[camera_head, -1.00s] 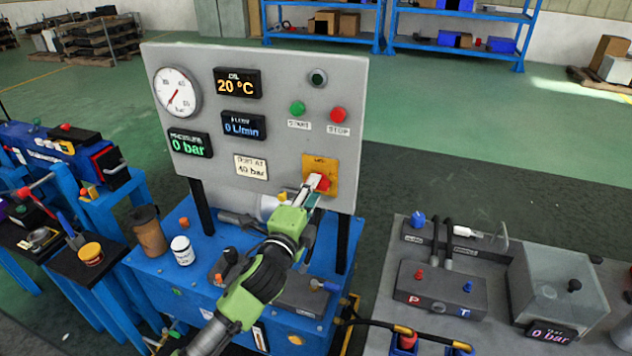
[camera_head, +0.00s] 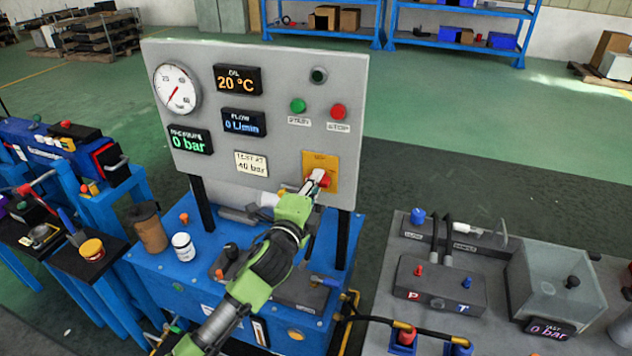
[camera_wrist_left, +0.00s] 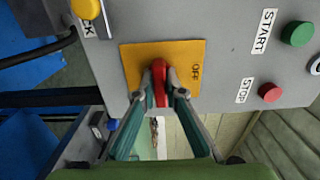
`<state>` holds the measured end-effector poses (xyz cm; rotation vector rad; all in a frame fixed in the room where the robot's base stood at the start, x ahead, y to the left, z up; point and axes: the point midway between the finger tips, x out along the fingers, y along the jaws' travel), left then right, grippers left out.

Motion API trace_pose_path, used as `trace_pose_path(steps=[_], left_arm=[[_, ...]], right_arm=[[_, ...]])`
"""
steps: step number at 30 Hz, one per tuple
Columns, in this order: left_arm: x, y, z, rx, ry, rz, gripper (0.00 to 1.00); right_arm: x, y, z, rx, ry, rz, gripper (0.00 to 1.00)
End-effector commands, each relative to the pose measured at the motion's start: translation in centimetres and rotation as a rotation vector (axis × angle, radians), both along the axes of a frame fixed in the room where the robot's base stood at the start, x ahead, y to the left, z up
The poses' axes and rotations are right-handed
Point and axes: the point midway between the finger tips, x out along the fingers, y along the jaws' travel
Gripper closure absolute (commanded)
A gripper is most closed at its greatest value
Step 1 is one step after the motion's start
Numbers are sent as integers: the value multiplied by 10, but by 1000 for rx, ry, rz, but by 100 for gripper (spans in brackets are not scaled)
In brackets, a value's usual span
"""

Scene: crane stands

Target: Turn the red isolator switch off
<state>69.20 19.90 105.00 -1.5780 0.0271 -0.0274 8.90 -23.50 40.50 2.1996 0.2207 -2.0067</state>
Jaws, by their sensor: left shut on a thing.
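The red isolator switch (camera_head: 323,179) sits on a yellow plate (camera_head: 333,169) at the lower right of the grey panel (camera_head: 270,69). In the left wrist view the red handle (camera_wrist_left: 159,82) stands between my fingers, on the yellow plate (camera_wrist_left: 187,54) marked OFF. My left gripper (camera_head: 316,183) is shut on the red handle, one finger on each side in the left wrist view (camera_wrist_left: 160,88). The fingers partly hide the switch in the head view. My right gripper is not in view.
Green START (camera_head: 298,106) and red STOP (camera_head: 338,112) buttons sit above the switch. A gauge (camera_head: 176,90) and displays fill the panel's left. A brown jug (camera_head: 149,229) and white jar (camera_head: 183,248) stand on the blue bench (camera_head: 160,275). A grey manifold bench (camera_head: 385,290) stands right.

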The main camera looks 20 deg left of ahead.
Motion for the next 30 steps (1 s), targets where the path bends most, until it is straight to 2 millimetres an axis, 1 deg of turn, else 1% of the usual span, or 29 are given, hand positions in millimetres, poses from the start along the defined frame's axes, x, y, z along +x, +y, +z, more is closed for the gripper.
trace_pose_path(steps=[5,11,30], left_arm=[[0,0,-1,-52,4,1,100],[0,0,-1,-180,9,2,100],[0,0,0,-780,30,3,100]], right_arm=[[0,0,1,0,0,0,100],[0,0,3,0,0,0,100],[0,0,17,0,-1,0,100]])
